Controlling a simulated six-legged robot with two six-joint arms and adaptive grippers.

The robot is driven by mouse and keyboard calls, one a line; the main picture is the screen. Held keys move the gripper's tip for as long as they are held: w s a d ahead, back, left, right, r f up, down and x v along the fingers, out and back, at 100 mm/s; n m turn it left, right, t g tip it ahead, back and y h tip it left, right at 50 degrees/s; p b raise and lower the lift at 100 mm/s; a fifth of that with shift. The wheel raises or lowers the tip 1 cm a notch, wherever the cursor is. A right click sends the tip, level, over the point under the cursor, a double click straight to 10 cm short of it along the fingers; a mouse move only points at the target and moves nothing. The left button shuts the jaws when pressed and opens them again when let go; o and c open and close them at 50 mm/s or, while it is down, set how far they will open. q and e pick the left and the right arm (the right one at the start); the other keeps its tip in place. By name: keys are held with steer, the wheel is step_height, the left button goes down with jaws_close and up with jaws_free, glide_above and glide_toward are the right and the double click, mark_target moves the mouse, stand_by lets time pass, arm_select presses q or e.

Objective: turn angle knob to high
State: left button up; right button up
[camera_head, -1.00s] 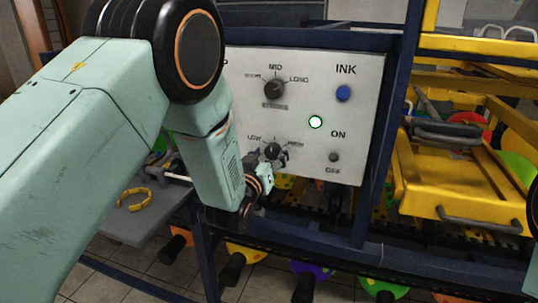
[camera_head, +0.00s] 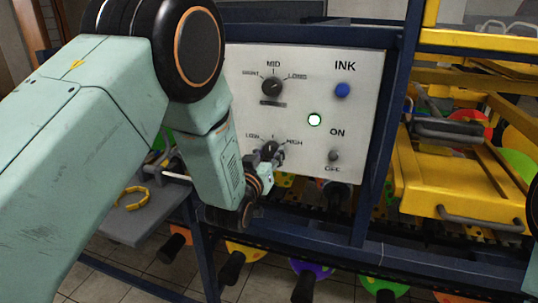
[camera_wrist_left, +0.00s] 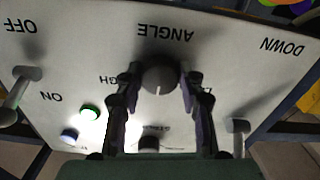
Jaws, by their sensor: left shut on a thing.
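The angle knob (camera_head: 269,149) is a small dark round knob between the LOW and HIGH labels on the white control panel (camera_head: 300,100). In the left wrist view, where the lettering is upside down, the knob (camera_wrist_left: 160,74) sits below the ANGLE label, its white mark pointing down the picture, between HIGH at left and LOW at right. My left gripper (camera_head: 271,153) is at the panel, and its two fingers (camera_wrist_left: 160,85) are shut on either side of the knob. Its wrist hides the panel's lower left part. My right gripper is not in view.
Above the angle knob is another dark knob (camera_head: 272,87) marked MID and LONG. A blue INK button (camera_head: 342,90), a lit green-white button (camera_head: 314,119) and an ON/OFF switch (camera_head: 334,155) are at right. The blue frame (camera_head: 377,150) borders the panel.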

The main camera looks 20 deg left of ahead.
arm_select(q)
steer(key=m+b, duration=0.2)
steer(key=m, duration=0.4)
steer(key=shift+r+b, duration=0.15)
steer(key=shift+b, duration=0.15)
steer(key=shift+m+b, duration=0.85)
steer(key=shift+m, duration=1.95)
steer(key=shift+r, duration=0.1)
steer(key=o, duration=0.8)
steer(key=shift+c, duration=0.2)
steer(key=o, duration=0.4)
steer(key=shift+s+d, duration=0.1)
steer(key=shift+f, duration=0.2)
